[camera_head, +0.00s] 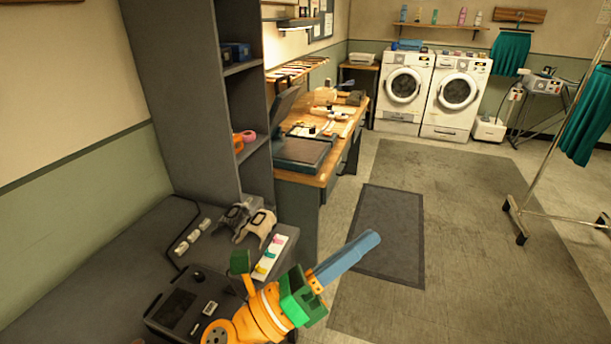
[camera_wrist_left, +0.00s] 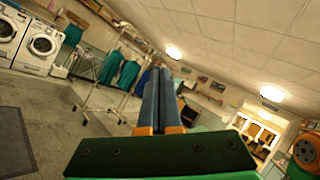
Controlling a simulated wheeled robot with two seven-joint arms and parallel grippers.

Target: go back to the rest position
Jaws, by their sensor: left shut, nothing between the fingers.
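My left gripper (camera_head: 350,254) is at the lower middle of the head view, its orange and green wrist reaching in over the bench and its blue fingers pointing up and right over the floor. The fingers are shut together with nothing between them. They also show in the left wrist view (camera_wrist_left: 158,98), pointing away into the room. My right gripper is in neither view.
A grey bench (camera_head: 95,265) at the left carries a white strip with coloured pieces (camera_head: 270,257) and small gadgets close to my left arm. A wooden desk (camera_head: 325,178), two washers (camera_head: 457,92) and a garment rack (camera_head: 550,140) stand beyond. The floor mat (camera_head: 385,225) is clear.

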